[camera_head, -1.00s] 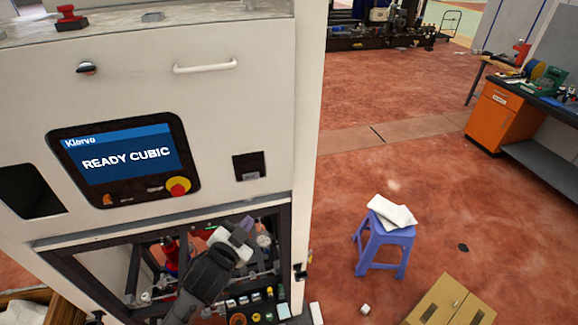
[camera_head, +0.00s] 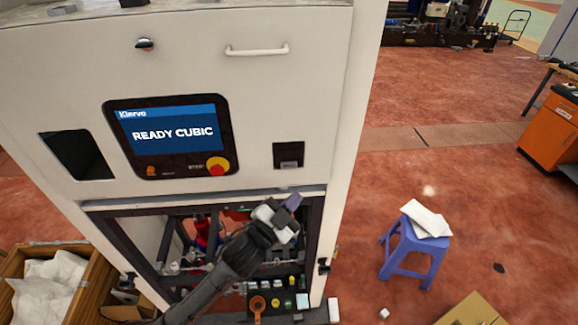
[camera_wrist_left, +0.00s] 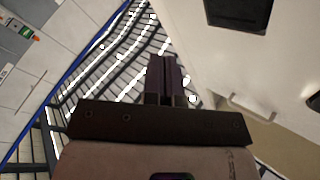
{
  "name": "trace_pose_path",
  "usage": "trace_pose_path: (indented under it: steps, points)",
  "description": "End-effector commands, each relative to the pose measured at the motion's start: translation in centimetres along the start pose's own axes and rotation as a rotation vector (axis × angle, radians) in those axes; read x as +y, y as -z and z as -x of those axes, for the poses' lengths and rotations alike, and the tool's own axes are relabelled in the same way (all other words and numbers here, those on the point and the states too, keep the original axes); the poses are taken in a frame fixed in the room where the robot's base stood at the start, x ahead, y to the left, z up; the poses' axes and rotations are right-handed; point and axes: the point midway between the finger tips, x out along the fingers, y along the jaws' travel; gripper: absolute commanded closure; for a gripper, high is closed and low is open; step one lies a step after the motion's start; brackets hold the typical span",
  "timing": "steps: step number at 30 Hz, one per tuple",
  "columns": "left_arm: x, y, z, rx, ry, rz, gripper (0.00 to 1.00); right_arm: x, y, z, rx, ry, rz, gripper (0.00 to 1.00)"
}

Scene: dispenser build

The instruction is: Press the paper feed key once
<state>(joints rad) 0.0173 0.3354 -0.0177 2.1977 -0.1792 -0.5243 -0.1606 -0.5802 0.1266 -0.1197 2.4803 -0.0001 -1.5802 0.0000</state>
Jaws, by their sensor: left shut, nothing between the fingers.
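The white machine (camera_head: 300,90) carries a screen (camera_head: 172,132) reading READY CUBIC, with a red and yellow knob (camera_head: 217,166) at its corner. A small dark slot unit (camera_head: 289,155) sits right of the screen. Below, in the open bay, is a panel with several coloured buttons (camera_head: 290,282). I cannot make out which part is the paper feed key. My left gripper (camera_head: 293,202) is shut and empty, in front of the bay's top edge, just below the slot unit. In the left wrist view its fingers (camera_wrist_left: 165,75) are together, pointing upward. My right gripper is out of view.
A blue stool (camera_head: 408,250) with white sheets on it stands to the right on the red floor. A wooden crate (camera_head: 92,275) with white bags is at lower left. A white handle (camera_head: 257,51) juts from the machine's front.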

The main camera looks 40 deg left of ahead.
Motion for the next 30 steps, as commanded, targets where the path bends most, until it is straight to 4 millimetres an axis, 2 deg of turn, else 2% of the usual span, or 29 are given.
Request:
trace_pose_path:
  steps: [14, 18, 30]
  points:
    - [-2.8, -2.9, -3.8, -0.001, 0.002, -0.004, 1.0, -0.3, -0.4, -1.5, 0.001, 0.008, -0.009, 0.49]
    - [-3.5, -3.4, -4.8, -0.001, 0.001, -0.002, 1.0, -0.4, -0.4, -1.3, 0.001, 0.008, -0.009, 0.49]
    - [-4.3, -4.2, -5.8, 0.0, 0.001, 0.001, 1.0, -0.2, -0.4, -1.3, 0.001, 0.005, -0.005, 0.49]
